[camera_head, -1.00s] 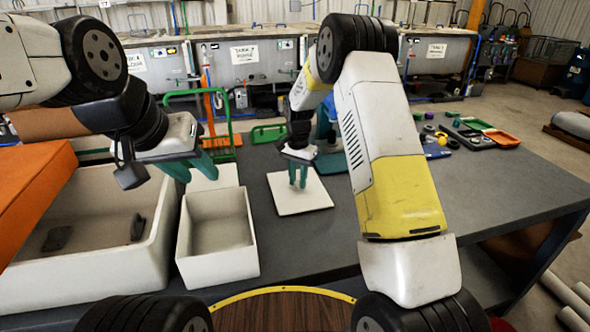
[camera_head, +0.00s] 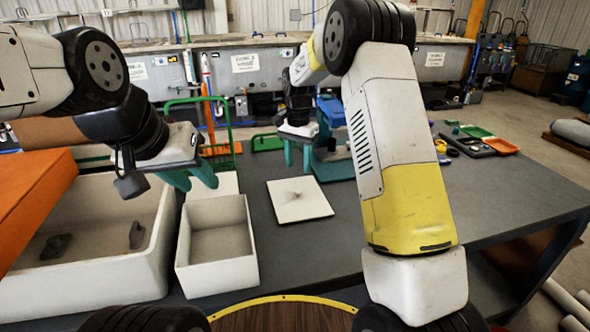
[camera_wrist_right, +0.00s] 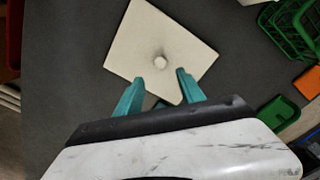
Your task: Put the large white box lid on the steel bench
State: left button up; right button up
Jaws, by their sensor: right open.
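A flat, square white box lid (camera_head: 287,203) with a small knob in its middle lies on the dark grey steel bench (camera_head: 385,225). It also shows in the right wrist view (camera_wrist_right: 140,45). My right gripper (camera_head: 297,163) is open and empty, above the bench and just behind the lid in the head view. In the wrist view its teal fingers (camera_wrist_right: 172,78) are apart, with the knob beyond their tips. My left gripper (camera_head: 196,182) is open and empty above the back of the small open white box (camera_head: 216,240).
A larger open white box (camera_head: 85,285) with dark items inside stands at left, beside an orange surface (camera_head: 35,195). Another white piece (camera_head: 226,184) is behind the small box.

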jog(key=s+d+r+n+t+y, duration=0.1)
jog(key=s+d+r+n+t, duration=0.15)
jog(key=s+r, duration=0.55)
jog(key=s+d+r+n+t+y, duration=0.1)
jog(key=s+d+r, duration=0.3)
jog(key=s+r, duration=0.4)
jog(key=s+d+n+t, duration=0.2)
jog(key=s+n, duration=0.2)
jog(key=s, duration=1.3)
jog(key=shift+s+r+t, duration=0.15)
jog(key=shift+r+t, duration=0.05)
jog(key=shift+t, duration=0.15)
pick_arm(q)
jog(key=shift+o, duration=0.4)
pick_arm(e)
jog(key=shift+d, duration=0.1)
